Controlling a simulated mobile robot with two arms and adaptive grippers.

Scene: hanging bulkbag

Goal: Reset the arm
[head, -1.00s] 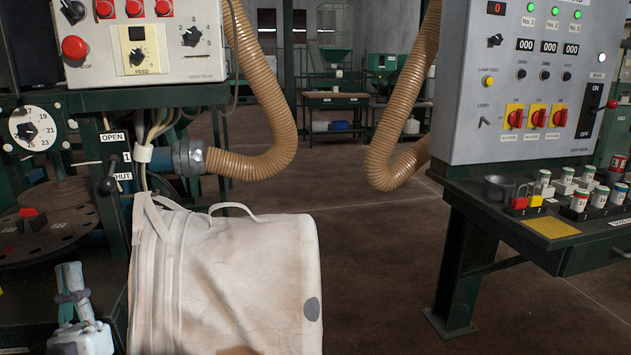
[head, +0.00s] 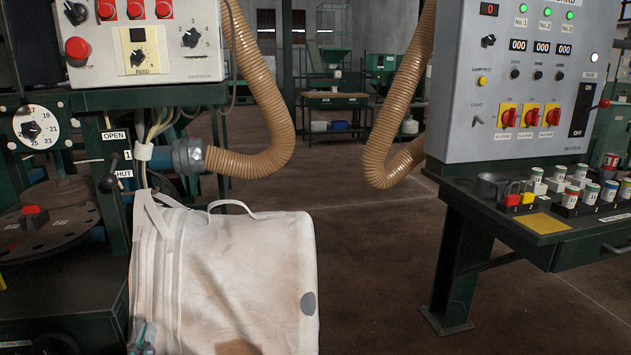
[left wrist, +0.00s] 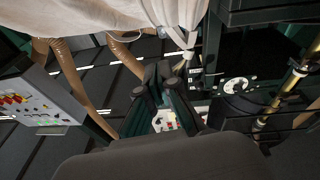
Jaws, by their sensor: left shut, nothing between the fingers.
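My left gripper (head: 142,338) shows only in part at the bottom edge of the head view, in front of the lower left of the pale cloth bulk bag (head: 250,265). In the left wrist view the dark fingers of the gripper (left wrist: 166,78) are shut with nothing between them. The bag hangs above and beyond them there, and its pale cloth (left wrist: 130,15) fills the top. I cannot tell whether the gripper touches the bag. My right gripper is not in view.
A green machine with a control box (head: 150,45) stands at the left, beside the bag. A grey switch panel (head: 515,90) stands on a green bench (head: 465,235) at the right. Ribbed tan hoses (head: 265,100) hang between them. The brown floor in the middle is clear.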

